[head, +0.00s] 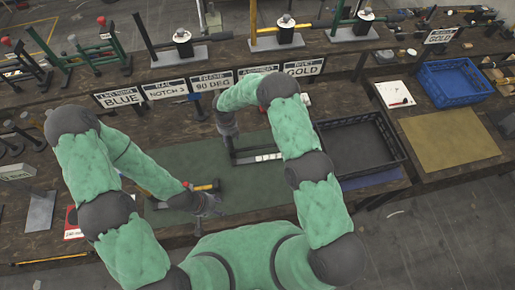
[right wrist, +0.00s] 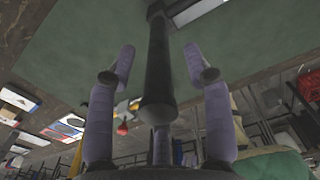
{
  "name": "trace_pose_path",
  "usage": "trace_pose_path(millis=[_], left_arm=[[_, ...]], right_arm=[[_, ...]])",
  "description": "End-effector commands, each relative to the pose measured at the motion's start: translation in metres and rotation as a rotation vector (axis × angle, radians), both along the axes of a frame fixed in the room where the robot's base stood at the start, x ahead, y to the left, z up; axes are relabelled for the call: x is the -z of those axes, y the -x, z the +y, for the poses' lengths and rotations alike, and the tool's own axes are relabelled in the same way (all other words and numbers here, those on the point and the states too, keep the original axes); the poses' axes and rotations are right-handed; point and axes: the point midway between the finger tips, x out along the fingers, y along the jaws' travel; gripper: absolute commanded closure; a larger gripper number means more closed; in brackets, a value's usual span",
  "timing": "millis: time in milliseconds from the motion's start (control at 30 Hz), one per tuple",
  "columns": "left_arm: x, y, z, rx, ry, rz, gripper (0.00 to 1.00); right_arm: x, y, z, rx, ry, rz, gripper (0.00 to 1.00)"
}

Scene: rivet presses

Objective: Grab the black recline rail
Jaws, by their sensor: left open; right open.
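The black recline rail (right wrist: 158,65) shows in the right wrist view as a dark bar with a rounded end. It runs between the two spread fingers of my right gripper (right wrist: 155,62), with a gap on each side. In the head view my right gripper (head: 228,126) is over the green mat (head: 215,155), at the rail's dark end (head: 228,142). My left gripper (head: 208,202) is open near the mat's front edge, close to a hammer-like tool (head: 190,192) with a yellow handle. Whether the left gripper touches this tool is unclear.
A black crate (head: 358,145) stands right of the mat, and a blue crate (head: 453,82) is farther right by a tan mat (head: 448,136). Labelled signs (head: 212,82) line the mat's back edge. Presses (head: 183,45) stand on the bench behind.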

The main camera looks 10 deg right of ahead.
Motion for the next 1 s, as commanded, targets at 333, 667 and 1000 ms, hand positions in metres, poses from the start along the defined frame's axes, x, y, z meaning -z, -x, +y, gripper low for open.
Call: trace_pose_path(millis=[333,667,1000], left_arm=[[0.000,0.000,0.000,0.000,0.000,0.000,0.48],[0.000,0.000,0.000,0.000,0.000,0.000,0.48],[0.003,0.000,0.000,0.000,0.000,0.000,0.48]], right_arm=[[0.003,0.000,0.000,0.000,0.000,-0.001,0.63],[0.002,-0.001,0.000,0.000,0.000,-0.002,1.00],[-0.011,-0.002,0.000,-0.001,0.000,-0.004,1.00]])
